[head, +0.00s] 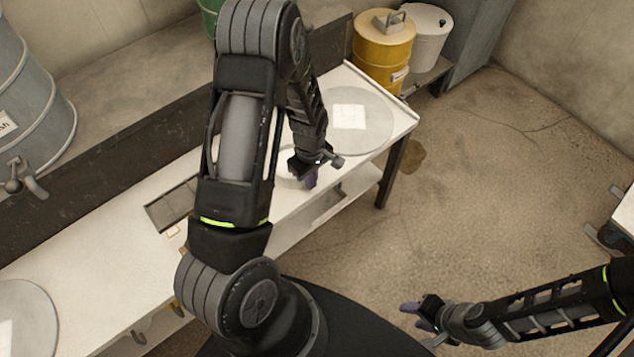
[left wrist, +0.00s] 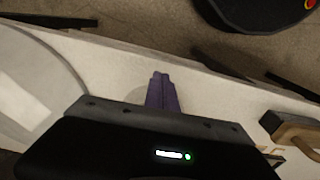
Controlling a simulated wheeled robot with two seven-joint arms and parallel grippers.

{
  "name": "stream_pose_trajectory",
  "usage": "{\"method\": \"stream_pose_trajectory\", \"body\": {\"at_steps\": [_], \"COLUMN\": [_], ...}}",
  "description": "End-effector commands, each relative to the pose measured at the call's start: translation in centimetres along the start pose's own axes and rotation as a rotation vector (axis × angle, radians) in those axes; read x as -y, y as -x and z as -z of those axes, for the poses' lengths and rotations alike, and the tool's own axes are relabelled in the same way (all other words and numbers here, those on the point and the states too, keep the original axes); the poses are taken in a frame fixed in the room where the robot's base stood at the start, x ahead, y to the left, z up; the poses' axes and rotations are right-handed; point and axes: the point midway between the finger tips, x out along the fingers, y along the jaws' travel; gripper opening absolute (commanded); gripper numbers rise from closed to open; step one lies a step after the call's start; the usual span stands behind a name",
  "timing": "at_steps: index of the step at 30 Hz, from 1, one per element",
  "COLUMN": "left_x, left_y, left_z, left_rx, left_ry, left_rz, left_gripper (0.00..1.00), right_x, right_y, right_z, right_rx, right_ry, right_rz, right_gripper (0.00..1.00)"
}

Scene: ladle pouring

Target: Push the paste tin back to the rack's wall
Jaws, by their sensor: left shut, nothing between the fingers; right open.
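My left gripper (head: 311,179) is low over the white bench (head: 110,265), its purple fingers pointing down. The left wrist view shows these fingers (left wrist: 162,92) pressed together with nothing between them. A yellow tin (head: 383,45) with a grey handle on its lid and a white tin (head: 430,38) stand at the back right, apart from the gripper. I cannot tell for certain which thing is the paste tin. A pale rounded thing beside the left gripper is mostly hidden by it. My right gripper (head: 418,312) is open and empty over the floor at the lower right.
A grey round plate with a white square (head: 349,117) lies at the bench's right end. A large grey drum (head: 30,110) with a tap stands at the left. A dark block with a wooden handle (left wrist: 295,133) is right in the left wrist view. Floor right of the bench is mostly clear.

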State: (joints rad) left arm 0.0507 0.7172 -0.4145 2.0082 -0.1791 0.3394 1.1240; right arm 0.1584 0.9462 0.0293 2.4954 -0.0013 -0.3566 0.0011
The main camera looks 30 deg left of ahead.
Motion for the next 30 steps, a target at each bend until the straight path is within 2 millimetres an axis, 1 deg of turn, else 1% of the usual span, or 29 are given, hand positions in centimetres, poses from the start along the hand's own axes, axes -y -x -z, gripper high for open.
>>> {"method": "stream_pose_trajectory", "body": {"at_steps": [11,14,17,20,27,30], "left_x": [0.0,0.0,-0.1,0.0,0.0,0.1], "left_y": [0.0,-0.2,-0.4,-0.6,-0.7,-0.6], "left_z": [0.3,1.0,2.7,5.3,12.6,15.3], "left_rx": [0.0,-0.001,-0.003,-0.004,-0.006,-0.005], "left_ry": [0.0,0.004,0.006,0.008,0.007,0.006], "left_rz": [0.0,0.0,-0.002,-0.002,-0.002,-0.002], "left_gripper": [0.0,0.0,0.0,0.0,0.0,0.0], "right_x": [0.0,-0.1,-0.4,-0.8,-1.9,-2.3], "right_y": [0.0,-0.4,-1.1,-2.1,-4.9,-5.9], "right_z": [0.0,0.0,0.0,0.0,0.0,0.0], "right_rx": [0.0,0.0,0.0,-0.001,-0.002,-0.002], "right_ry": [0.0,0.0,0.0,0.0,0.0,0.001], "right_rz": [0.0,0.0,0.0,0.0,0.0,-0.001], "right_gripper": [0.41,0.41,0.41,0.41,0.41,0.41]}}
